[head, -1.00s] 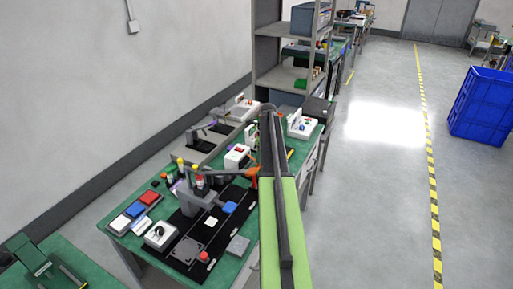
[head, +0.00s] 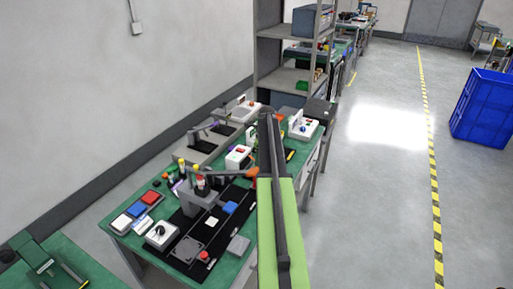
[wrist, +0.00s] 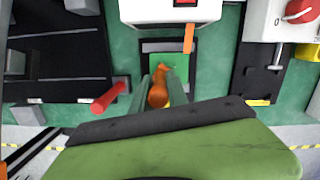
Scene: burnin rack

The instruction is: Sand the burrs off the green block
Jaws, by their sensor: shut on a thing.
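A bright green block (wrist: 165,62) sits in a dark square frame on the green bench mat, near the middle of the wrist view. My gripper (wrist: 157,80) is shut on an orange handle-like thing (wrist: 158,94) that stands between its two grey fingers. The gripper is in front of the block and hides part of it. I cannot tell whether the held thing touches the block, and I see no burrs at this size. In the head view my own arm hides the gripper and the block.
A red cylinder (wrist: 108,96) lies left of the gripper. A white box with a red display (wrist: 175,12) and an orange upright piece (wrist: 188,38) stand just beyond the block. A white box with a red knob (wrist: 297,12) is at the right. The blue crate (head: 484,107) is far off.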

